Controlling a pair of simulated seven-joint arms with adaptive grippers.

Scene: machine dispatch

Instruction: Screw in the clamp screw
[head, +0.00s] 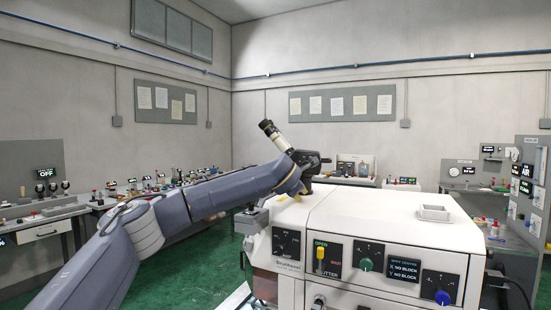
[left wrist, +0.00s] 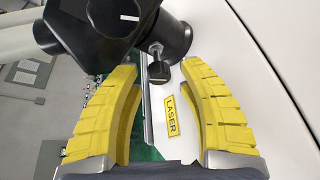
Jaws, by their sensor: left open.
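The clamp screw (left wrist: 158,70) shows in the left wrist view as a small dark knob on a short shank, sticking out of a black cylindrical collar (left wrist: 172,38). How deep it sits in the collar cannot be told. My left gripper (left wrist: 160,74) is open, with its yellow fingers on either side of the knob and a visible gap to each. In the head view my left arm reaches to the black body with an eyepiece tube (head: 276,135) on top of the machine. My arm hides the screw and fingertips there. My right gripper is not in view.
The white machine housing (head: 385,218) fills the front right, with a shutter switch, knobs and a small square tray (head: 433,213) on top. A yellow LASER label (left wrist: 171,114) lies below the knob. Benches with instruments line the walls; green floor shows at left.

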